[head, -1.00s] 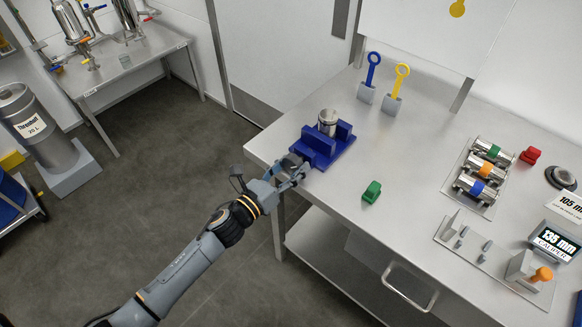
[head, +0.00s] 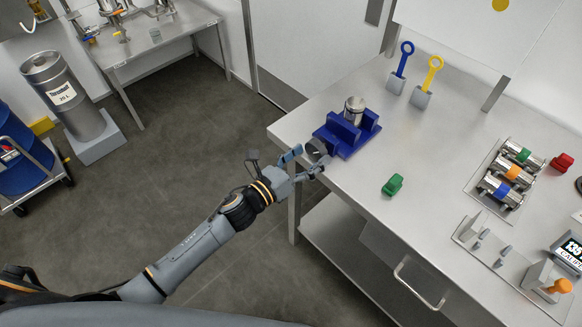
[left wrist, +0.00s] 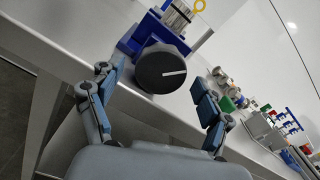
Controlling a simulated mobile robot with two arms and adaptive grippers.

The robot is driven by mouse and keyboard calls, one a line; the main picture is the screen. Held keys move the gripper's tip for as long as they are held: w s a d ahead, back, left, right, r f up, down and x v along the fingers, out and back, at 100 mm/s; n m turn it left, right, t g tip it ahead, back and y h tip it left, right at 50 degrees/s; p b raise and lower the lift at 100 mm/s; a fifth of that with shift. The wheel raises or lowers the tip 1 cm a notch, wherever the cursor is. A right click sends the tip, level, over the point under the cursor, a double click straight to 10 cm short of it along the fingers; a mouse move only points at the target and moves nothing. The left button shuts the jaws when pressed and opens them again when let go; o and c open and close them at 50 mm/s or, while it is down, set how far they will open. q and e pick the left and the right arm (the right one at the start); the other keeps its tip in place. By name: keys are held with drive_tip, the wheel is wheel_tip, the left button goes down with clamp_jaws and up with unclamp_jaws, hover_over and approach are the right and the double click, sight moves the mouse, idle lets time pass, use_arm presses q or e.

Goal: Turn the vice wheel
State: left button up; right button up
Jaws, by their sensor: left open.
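The blue vice (head: 346,133) sits at the left corner of the steel table, with a metal cylinder (head: 354,110) upright in it. Its dark round wheel (head: 317,148) faces the table's left edge. In the left wrist view the wheel (left wrist: 163,72) is black with a white line on its face, pointing right and slightly up. My left gripper (head: 304,162) is open just in front of the wheel. In the left wrist view my left gripper's fingers (left wrist: 158,90) stand wide apart on either side of the wheel, apart from it. My right gripper is not in view.
A green block (head: 393,185) lies right of the vice. Blue (head: 402,65) and yellow (head: 427,80) ring-handled tools stand behind it. A rack of banded cylinders (head: 502,180) is further right.

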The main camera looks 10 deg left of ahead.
use_arm(q)
drive_tip(key=v, duration=1)
drive_tip(key=shift+s, duration=0.15)
drive_tip(key=shift+a, duration=0.1)
